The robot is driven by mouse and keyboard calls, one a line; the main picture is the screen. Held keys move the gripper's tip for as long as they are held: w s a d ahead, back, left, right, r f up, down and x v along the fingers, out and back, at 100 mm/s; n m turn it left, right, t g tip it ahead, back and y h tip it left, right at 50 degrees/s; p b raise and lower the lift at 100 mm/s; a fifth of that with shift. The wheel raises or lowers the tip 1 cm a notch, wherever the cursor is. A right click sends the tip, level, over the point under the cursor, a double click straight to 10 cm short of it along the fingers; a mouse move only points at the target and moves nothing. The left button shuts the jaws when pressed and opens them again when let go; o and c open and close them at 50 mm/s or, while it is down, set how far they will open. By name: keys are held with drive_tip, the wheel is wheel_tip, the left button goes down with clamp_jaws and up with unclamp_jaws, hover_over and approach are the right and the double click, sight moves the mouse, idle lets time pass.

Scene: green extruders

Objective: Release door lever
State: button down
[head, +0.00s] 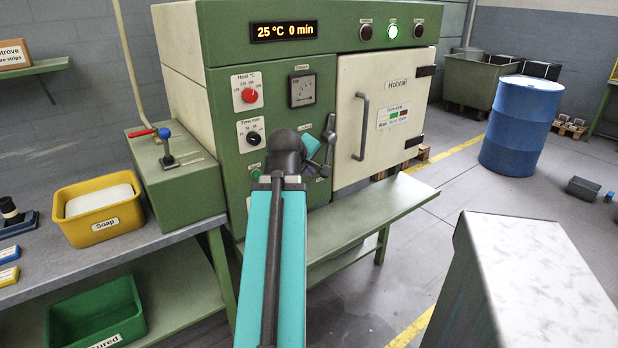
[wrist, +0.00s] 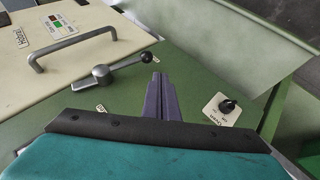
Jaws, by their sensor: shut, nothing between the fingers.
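The door lever (wrist: 122,70) is a grey metal arm on a round hub, with a black ball knob at its end. In the head view the lever (head: 329,142) sits on the green panel just left of the cream oven door (head: 384,110), which looks closed. My gripper (wrist: 157,78) is shut and empty in the wrist view. Its dark fingertips are close beside the ball knob; I cannot tell whether they touch it. In the head view my own arm and wrist hide most of the gripper.
A grey door handle (head: 362,126) stands out from the door. A green shelf (head: 375,215) juts out below the oven. A bench with a yellow soap tub (head: 100,208) is at the left. A blue barrel (head: 521,124) stands on open floor at the right.

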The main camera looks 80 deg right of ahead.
drive_tip(key=shift+a+r, duration=0.15)
drive_tip(key=shift+a, duration=0.1)
drive_tip(key=shift+s, duration=0.1)
idle(0.6)
